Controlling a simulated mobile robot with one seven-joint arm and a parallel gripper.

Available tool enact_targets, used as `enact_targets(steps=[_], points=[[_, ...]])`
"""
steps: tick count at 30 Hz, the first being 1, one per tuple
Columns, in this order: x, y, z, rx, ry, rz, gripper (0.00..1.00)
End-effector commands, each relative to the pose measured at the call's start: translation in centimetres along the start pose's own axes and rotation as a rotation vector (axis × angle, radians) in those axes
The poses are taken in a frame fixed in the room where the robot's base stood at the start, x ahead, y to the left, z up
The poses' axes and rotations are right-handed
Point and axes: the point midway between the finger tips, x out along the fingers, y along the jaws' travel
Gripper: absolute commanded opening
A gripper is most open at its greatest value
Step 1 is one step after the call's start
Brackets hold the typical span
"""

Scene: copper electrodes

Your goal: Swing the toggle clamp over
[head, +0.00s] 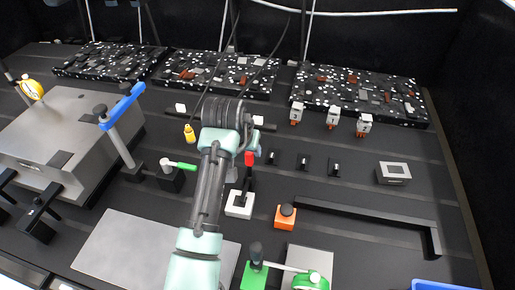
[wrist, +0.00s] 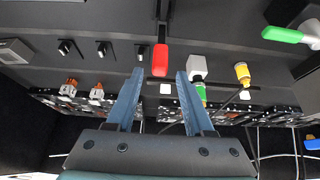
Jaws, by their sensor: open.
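A black lever with a red grip (head: 249,159) stands up from a white base (head: 239,204) in the middle of the head view; it looks like the toggle clamp. In the wrist view its red grip (wrist: 160,60) shows at the centre, in line with the gap between my fingertips. My gripper (wrist: 160,73) is open, with its two blue fingers apart on either side of the grip's end. I cannot tell whether they touch it. In the head view my arm hides most of the gripper. The white base is out of the wrist view.
An orange block with a black button (head: 285,217) is close on the right. Three small black switches (head: 304,164) stand right of the grip. Speckled black panels (head: 360,95) line the back.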

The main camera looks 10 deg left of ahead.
Motion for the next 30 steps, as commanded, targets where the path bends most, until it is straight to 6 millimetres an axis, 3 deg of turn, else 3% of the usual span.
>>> enact_targets(steps=[1,7,9,26,27,30], points=[[1.0,0.0,0.2,0.002,0.001,-0.001,0.53],[3.0,0.0,0.2,0.001,0.001,0.0,0.53],[2.2,0.1,-0.1,0.0,0.001,0.0,0.53],[2.9,0.0,-0.1,0.0,0.001,0.0,0.53],[2.9,0.0,-0.1,0.0,0.001,0.0,0.51],[2.9,0.0,-0.1,0.0,0.001,0.0,0.33]])
